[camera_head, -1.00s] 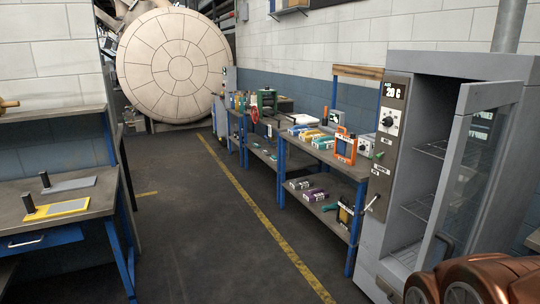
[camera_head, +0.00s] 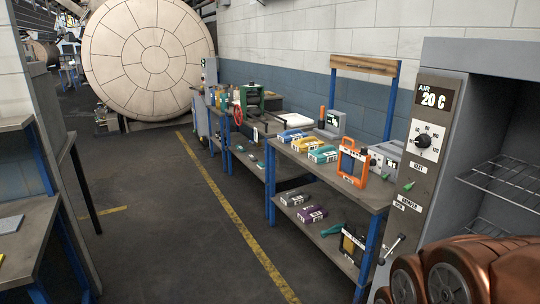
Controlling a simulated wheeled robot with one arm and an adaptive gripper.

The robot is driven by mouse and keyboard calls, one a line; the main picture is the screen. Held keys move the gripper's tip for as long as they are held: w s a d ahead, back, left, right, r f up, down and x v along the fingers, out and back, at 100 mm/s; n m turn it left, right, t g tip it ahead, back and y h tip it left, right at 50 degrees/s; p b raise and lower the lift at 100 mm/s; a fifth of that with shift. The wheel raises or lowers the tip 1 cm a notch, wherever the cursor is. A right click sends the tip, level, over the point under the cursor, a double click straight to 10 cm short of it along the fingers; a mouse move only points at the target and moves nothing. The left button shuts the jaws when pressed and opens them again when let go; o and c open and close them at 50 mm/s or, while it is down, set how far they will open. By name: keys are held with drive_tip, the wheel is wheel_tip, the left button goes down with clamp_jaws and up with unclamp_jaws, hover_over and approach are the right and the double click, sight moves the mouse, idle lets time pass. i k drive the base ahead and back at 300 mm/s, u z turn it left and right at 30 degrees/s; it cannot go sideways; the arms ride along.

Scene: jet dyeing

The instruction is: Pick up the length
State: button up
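I cannot tell which thing is the length. Several folded, labelled packs lie on the blue-legged workbench (camera_head: 352,196): a blue pack (camera_head: 289,136), a yellow pack (camera_head: 306,143) and a teal pack (camera_head: 323,154). On its lower shelf lie a grey pack (camera_head: 292,198) and a purple pack (camera_head: 311,214). My gripper is not in view. Copper-coloured parts of my own body fill the bottom right corner.
A grey oven cabinet (camera_head: 419,200) reading 20 C, with wire shelves, stands close on the right. An orange-framed device (camera_head: 352,162) stands on the bench. A large round vessel door (camera_head: 148,55) is at the back. The floor aisle (camera_head: 165,230) with a yellow line is clear.

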sight(305, 144)
drive_tip(key=u, duration=0.15)
drive_tip(key=i, duration=1.85)
drive_tip(key=u, duration=0.4)
drive_tip(key=i, duration=1.85)
drive_tip(key=u, duration=0.25)
